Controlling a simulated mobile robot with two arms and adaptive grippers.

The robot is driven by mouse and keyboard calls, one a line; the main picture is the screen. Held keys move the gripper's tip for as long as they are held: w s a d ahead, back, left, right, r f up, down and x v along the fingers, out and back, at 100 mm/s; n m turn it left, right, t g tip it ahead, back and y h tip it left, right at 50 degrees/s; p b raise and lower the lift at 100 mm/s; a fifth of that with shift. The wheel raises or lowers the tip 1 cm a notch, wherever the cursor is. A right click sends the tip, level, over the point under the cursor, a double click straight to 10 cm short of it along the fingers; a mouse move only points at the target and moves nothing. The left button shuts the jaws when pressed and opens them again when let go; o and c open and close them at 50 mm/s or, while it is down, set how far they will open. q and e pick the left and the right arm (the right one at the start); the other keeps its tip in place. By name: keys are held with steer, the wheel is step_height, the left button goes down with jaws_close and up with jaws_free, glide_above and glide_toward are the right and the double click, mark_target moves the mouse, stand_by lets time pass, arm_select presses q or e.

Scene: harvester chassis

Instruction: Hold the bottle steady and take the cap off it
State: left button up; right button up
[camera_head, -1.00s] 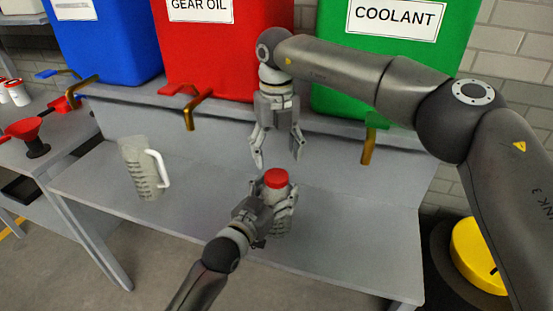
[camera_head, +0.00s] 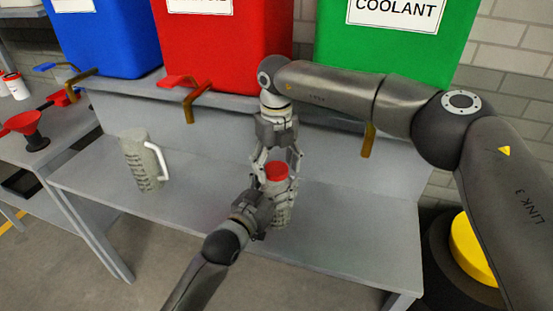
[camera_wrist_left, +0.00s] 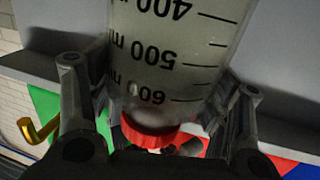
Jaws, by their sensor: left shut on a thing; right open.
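The bottle (camera_head: 281,213) is a translucent grey bottle with dark graduations, upright on the grey bench. Its red cap (camera_head: 276,172) is on its top. My left gripper (camera_head: 268,207) is shut on the bottle's body from the near left side. In the left wrist view the bottle (camera_wrist_left: 170,60) lies between the two fingers, with the red cap (camera_wrist_left: 150,134) seen at its end. My right gripper (camera_head: 277,165) points down from above, open, with its fingers on either side of the cap. I cannot tell whether they touch it.
A graduated jug (camera_head: 142,162) with a white handle stands to the left on the bench (camera_head: 345,235). Red (camera_head: 225,60), blue (camera_head: 110,40) and green (camera_head: 390,60) tanks with taps stand behind. A red funnel (camera_head: 27,126) is at far left. The bench's right part is clear.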

steer(key=c, duration=1.1)
steer(key=o, duration=1.1)
steer(key=shift+o, duration=0.2)
steer(key=shift+r, duration=2.3)
arm_select(q)
steer(key=o, duration=2.1)
steer(key=shift+c, duration=0.2)
